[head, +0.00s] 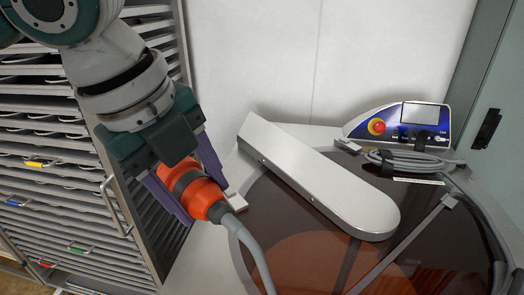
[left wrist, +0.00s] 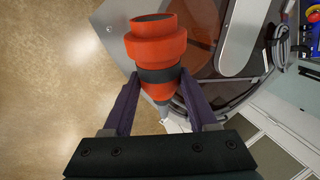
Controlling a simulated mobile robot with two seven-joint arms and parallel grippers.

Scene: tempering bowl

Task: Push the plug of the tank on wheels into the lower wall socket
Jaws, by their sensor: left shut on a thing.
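My left gripper (head: 203,197) is shut on the orange plug (head: 206,203), which has a dark band around its body. A grey cable (head: 250,248) runs from the plug's lower end toward the bottom of the head view. In the left wrist view the plug (left wrist: 155,49) sits between the two purple fingers, its open round orange end pointing away from the wrist. The tank (head: 335,222), with its brown see-through lid, lies right of the gripper. I cannot see its wheels. No wall socket is in view. My right gripper is not in view.
A rack of shelves (head: 55,140) with coloured tags stands at the left, close to my left arm. A long metal cover (head: 320,180) crosses the tank top. A control box (head: 400,125) with a red button and a coiled grey cable (head: 410,160) lie behind. Bare floor (left wrist: 50,80) shows in the wrist view.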

